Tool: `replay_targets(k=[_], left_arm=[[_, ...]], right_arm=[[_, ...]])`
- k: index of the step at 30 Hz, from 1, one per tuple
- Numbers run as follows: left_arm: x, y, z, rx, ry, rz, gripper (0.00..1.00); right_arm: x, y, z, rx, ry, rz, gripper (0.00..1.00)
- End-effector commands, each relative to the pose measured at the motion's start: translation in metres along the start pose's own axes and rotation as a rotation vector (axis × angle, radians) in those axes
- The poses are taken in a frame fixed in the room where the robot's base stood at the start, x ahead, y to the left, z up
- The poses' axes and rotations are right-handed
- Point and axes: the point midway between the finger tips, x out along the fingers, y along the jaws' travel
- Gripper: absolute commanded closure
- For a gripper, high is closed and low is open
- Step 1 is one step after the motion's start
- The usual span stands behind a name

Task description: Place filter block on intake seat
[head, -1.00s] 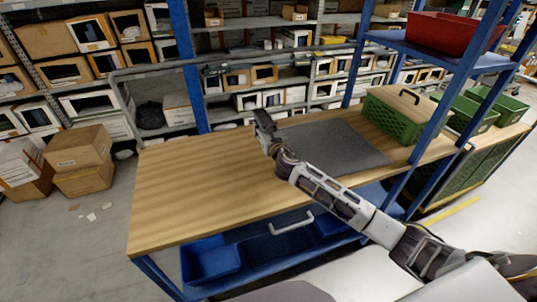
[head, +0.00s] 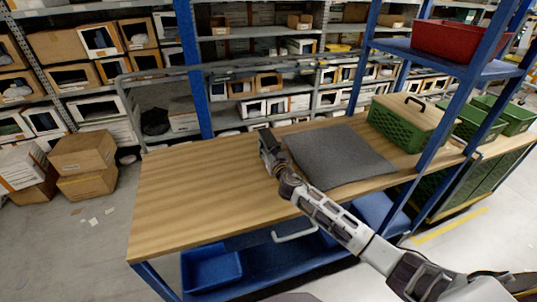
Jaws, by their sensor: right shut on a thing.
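My right gripper (head: 265,137) is over the wooden tabletop, at the left edge of a dark grey mat or pad (head: 340,155). Its arm comes in from the lower right. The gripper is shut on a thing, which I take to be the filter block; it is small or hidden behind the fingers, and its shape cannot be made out. I cannot pick out the intake seat with certainty. My left gripper is not in view.
The wooden workbench (head: 190,195) is bare on its left half. A green crate with a wooden lid (head: 403,125) stands at the right, near a blue upright. A red bin (head: 455,40) sits on a shelf above. Blue bins (head: 210,268) are below the bench.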

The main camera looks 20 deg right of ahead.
Motion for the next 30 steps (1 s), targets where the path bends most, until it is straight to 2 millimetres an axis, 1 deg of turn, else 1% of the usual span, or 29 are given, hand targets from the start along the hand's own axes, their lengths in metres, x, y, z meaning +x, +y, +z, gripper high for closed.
replay_targets(k=[1, 6, 9, 16, 24, 25, 29, 30], left_arm=[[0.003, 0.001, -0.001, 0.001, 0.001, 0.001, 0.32], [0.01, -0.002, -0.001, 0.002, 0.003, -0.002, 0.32], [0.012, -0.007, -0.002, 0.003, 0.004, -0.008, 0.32], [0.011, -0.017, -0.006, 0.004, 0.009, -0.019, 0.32], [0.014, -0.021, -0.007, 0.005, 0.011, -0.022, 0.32], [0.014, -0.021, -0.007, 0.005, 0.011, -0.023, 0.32], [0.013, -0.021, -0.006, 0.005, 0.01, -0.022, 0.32], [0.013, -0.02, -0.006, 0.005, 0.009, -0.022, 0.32]], right_arm=[[0.0, 0.001, -0.007, 0.001, 0.002, -0.001, 0.89], [0.0, 0.0, -0.026, 0.001, 0.002, -0.001, 0.89], [0.0, 0.001, -0.032, 0.002, 0.001, -0.001, 0.89], [0.0, 0.0, -0.032, 0.001, 0.0, 0.0, 0.89], [0.0, 0.0, -0.035, 0.0, 0.0, 0.0, 0.89], [0.0, 0.0, -0.036, 0.0, 0.001, 0.0, 0.55], [0.0, 0.0, -0.035, 0.0, 0.001, 0.0, 0.38], [0.0, 0.0, -0.035, 0.0, 0.001, 0.0, 0.36]])
